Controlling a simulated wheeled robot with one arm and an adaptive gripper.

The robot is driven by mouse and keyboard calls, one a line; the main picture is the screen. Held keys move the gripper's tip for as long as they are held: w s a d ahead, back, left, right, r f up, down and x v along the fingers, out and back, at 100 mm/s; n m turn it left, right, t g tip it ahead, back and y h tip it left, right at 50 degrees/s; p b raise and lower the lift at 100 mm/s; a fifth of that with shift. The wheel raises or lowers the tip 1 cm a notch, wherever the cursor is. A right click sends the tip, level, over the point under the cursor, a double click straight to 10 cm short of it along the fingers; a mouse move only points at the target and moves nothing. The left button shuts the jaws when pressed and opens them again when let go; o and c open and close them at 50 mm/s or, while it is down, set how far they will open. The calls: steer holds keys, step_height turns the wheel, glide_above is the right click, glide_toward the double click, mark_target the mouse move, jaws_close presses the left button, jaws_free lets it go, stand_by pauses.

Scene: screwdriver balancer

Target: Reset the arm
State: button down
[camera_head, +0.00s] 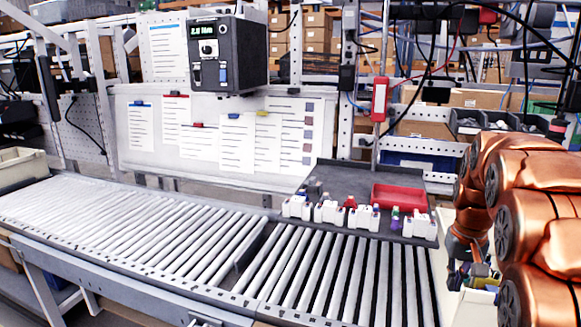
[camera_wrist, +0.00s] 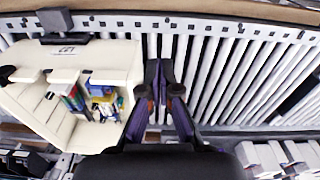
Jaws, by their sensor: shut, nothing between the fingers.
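My gripper (camera_wrist: 160,80) shows in the wrist view with its dark and purple fingers together and nothing between them. It is over the metal rollers, just right of a cream bin (camera_wrist: 125,65) that holds several colourful items. In the head view my copper-coloured arm (camera_head: 535,200) fills the right edge, folded with its lower end beside the conveyor. The gripper's fingertips are hard to make out there among the dark and purple parts near the bin.
The roller conveyor (camera_head: 130,225) runs across the front and is mostly clear. A dark tray (camera_head: 345,180) at its right holds a red bin (camera_head: 398,198) and several white blocks (camera_head: 330,212). A screwdriver balancer box (camera_head: 228,55) hangs behind. A red device (camera_head: 380,98) hangs above the tray.

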steer(key=s+a+f+n, duration=0.1)
steer(key=s+a+f, duration=0.1)
steer(key=s+a, duration=0.4)
steer(key=s+a+f+n+g, duration=0.1)
steer(key=s+a, duration=0.5)
steer(key=s, duration=0.8)
steer(key=s+a+f+n+g, duration=0.1)
steer(key=s+a+f, duration=0.2)
steer(key=s+a, duration=0.3)
steer(key=s, duration=0.5)
steer(key=shift+f, duration=0.15)
steer(key=c, duration=1.8)
jaws_free()
steer(key=shift+c, duration=0.2)
